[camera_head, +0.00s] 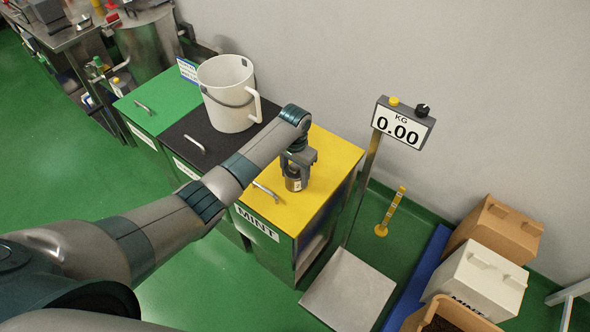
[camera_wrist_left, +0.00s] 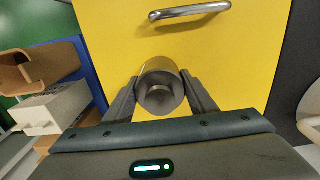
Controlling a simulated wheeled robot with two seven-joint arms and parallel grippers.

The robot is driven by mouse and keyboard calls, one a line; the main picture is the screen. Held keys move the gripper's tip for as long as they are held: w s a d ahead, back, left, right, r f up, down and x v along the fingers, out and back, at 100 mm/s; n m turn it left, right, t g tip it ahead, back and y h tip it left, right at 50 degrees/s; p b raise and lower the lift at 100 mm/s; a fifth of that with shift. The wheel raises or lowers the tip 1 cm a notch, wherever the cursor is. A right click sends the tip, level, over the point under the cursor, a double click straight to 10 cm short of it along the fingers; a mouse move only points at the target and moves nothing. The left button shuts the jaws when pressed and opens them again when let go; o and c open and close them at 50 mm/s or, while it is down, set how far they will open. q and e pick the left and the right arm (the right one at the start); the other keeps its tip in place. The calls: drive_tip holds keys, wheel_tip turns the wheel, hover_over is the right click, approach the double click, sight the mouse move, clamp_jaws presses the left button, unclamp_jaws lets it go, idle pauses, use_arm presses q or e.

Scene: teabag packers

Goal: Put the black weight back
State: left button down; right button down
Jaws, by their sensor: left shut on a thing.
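The black weight (camera_head: 295,183) is a small dark grey metallic cylinder with a pale label. My left gripper (camera_head: 297,165) is shut on it, over the yellow lid (camera_head: 328,165) of the cabinet marked MINT. In the left wrist view the round end of the weight (camera_wrist_left: 160,92) shows between the two fingers (camera_wrist_left: 161,97), with the yellow lid (camera_wrist_left: 110,35) behind it. The weight looks upright and at or just above the lid; I cannot tell whether it touches. My right gripper is not in view.
A white bucket (camera_head: 228,98) stands on the black lid (camera_head: 186,133), left of the yellow one. A green lid (camera_head: 143,105) is further left. The scale display (camera_head: 399,128) reads 0.00; its plate (camera_head: 348,290) is bare. A yellow stand (camera_head: 391,213) and several bins (camera_head: 495,229) are at right.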

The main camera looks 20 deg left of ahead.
use_arm(q)
drive_tip(key=shift+w+r, duration=0.15)
drive_tip(key=c, duration=0.8)
unclamp_jaws()
drive_tip(key=shift+s, duration=0.2)
drive_tip(key=shift+o, duration=0.2)
wheel_tip(320, 180, up, 12)
drive_tip(key=b, duration=0.3)
